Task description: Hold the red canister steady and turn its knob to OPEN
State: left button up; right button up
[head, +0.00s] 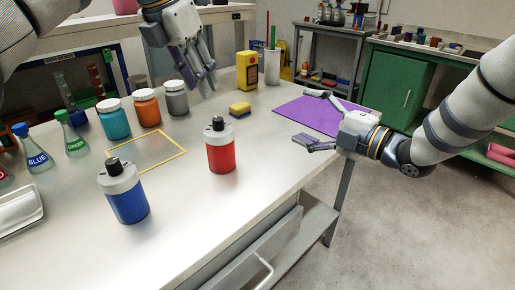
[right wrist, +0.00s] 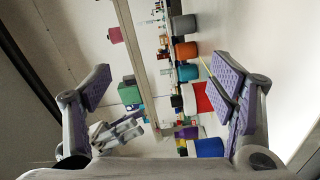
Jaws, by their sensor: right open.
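The red canister (head: 221,156) stands upright on the table, with a grey top and a black knob (head: 218,124). In the right wrist view the red canister (right wrist: 203,98) is partly hidden behind a finger. My right gripper (head: 306,118) is open and empty, right of the canister and apart from it, with its fingers towards it. Both its fingers show wide apart in the right wrist view (right wrist: 163,90). My left gripper (head: 205,82) hangs above the far part of the table, beyond the canister, fingers down and touching nothing visible. Its finger gap is unclear.
A blue canister (head: 129,201) stands front left of the red one. A sponge (head: 240,109), yellow container (head: 247,70) and purple mat (head: 300,115) are behind. The table front is clear.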

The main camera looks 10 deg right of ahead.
jog(key=s+a+r+m+g+y, duration=0.1)
jog(key=a+r+m, duration=0.15)
jog(key=a, duration=0.25)
jog(key=s+a+r+m+y, duration=0.1)
jog(key=s+a+r, duration=0.15)
jog(key=a, duration=0.25)
jog(key=m+g+h, duration=0.3)
jog(key=m+h, duration=0.1)
jog(key=m, duration=0.7)
send_near(221, 148)
jog(key=w+d+f, duration=0.1)
jog(key=w, duration=0.1)
jog(key=shift+w+a+f+m, duration=0.15)
jog(key=shift+f+m, duration=0.1)
jog(key=shift+f, duration=0.15)
jog(key=x, duration=1.1)
jog(key=shift+w+a, duration=0.2)
jog(key=c, duration=1.3)
jog(key=shift+c, duration=0.2)
